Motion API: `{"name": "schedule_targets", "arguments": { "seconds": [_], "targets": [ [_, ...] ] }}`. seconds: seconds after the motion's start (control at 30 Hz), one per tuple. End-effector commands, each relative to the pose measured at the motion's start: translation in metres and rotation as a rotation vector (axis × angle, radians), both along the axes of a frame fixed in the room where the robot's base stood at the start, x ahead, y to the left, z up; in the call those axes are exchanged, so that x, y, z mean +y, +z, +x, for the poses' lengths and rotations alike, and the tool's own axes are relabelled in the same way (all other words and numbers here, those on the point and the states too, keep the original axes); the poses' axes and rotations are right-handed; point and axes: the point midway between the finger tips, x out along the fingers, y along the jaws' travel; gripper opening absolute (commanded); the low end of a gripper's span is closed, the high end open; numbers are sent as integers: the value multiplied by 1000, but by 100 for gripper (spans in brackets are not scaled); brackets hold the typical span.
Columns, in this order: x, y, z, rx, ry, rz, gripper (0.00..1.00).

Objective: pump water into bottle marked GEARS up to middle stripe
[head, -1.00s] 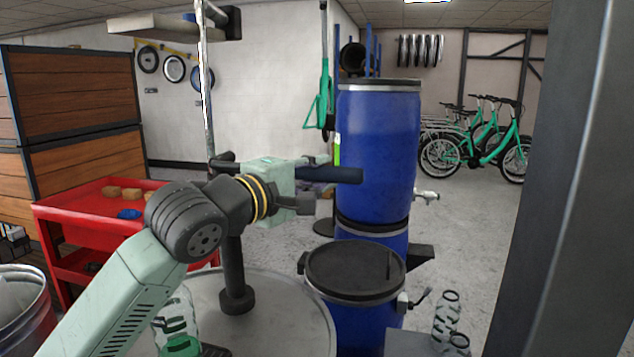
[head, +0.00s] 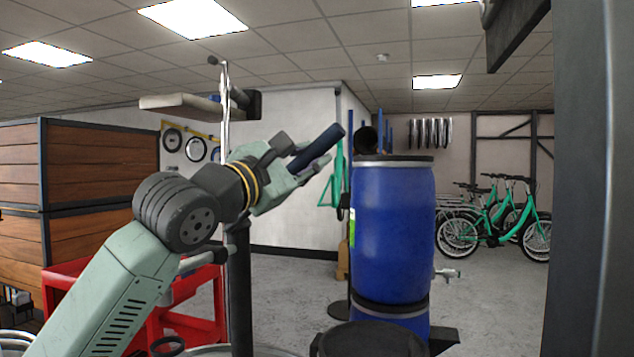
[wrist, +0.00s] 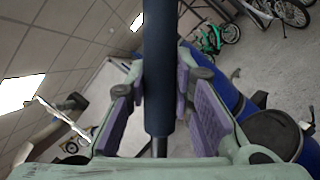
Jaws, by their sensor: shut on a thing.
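My gripper (head: 305,165) is raised in the head view and shut on a dark blue handle grip (head: 331,137). The grip slants up to the right. In the wrist view the grip (wrist: 159,70) runs upright between my purple finger pads, with a thin grey rod below it. The black pump column (head: 239,295) stands below my gripper, with a grey pipe (head: 192,263) at its left. The bottle marked GEARS, its stripes and its water level cannot be made out now.
A tall blue barrel (head: 393,225) stands right of my gripper. A lower black lid (head: 368,341) is in front of it. A red cart (head: 190,320) and wooden crates (head: 98,175) are at left. A dark post (head: 590,200) is at right.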

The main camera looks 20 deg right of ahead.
Motion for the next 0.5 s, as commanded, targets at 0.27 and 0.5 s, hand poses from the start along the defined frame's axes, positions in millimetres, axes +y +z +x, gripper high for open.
{"name": "schedule_targets", "arguments": {
  "seconds": [0.27, 0.5],
  "targets": [
    [7, 9, 4, 29, 1, -46, 0],
    [7, 9, 5, 31, 2, -50, 0]
  ]
}}
